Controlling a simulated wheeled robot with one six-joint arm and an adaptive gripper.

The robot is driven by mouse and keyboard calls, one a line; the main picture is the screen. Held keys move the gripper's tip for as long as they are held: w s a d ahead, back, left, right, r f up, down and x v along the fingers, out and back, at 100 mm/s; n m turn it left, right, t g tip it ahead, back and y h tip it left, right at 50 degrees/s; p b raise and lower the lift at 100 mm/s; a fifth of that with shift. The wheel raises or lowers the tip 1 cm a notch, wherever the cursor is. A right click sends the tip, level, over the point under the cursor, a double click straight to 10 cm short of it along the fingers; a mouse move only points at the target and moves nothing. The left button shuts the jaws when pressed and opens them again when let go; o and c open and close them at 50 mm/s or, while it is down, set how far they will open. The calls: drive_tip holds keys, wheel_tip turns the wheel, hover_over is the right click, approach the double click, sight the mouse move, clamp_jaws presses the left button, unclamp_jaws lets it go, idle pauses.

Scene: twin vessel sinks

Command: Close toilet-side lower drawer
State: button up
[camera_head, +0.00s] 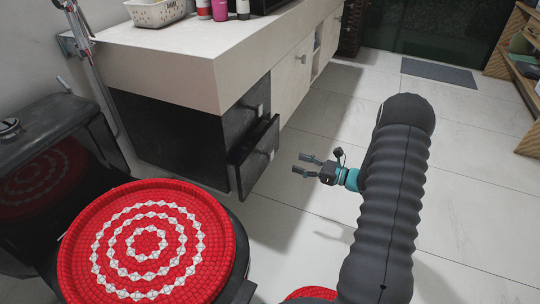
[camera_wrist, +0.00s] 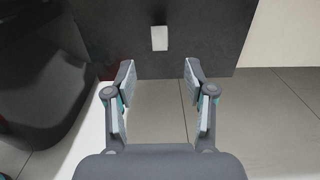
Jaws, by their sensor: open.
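The toilet-side lower drawer (camera_head: 257,158) is a dark panel at the near end of the vanity, standing partly out of the cabinet. It has a small pale handle (camera_head: 271,154). In the wrist view the dark drawer front (camera_wrist: 205,35) fills the upper middle, with its light handle (camera_wrist: 159,38) centred ahead of my gripper. My gripper (camera_head: 301,164) is open and empty, to the right of the drawer front in the head view and apart from the handle. Its two fingers (camera_wrist: 159,72) also show in the wrist view, spread wide with nothing between them.
The black toilet with a red and white patterned lid (camera_head: 145,243) stands at the lower left. Its dark side (camera_wrist: 40,75) shows at the wrist view's left. The upper drawer (camera_head: 246,109) appears shut.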

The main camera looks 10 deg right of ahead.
sight(272, 155)
drive_tip(key=x, duration=1.2)
clamp_jaws()
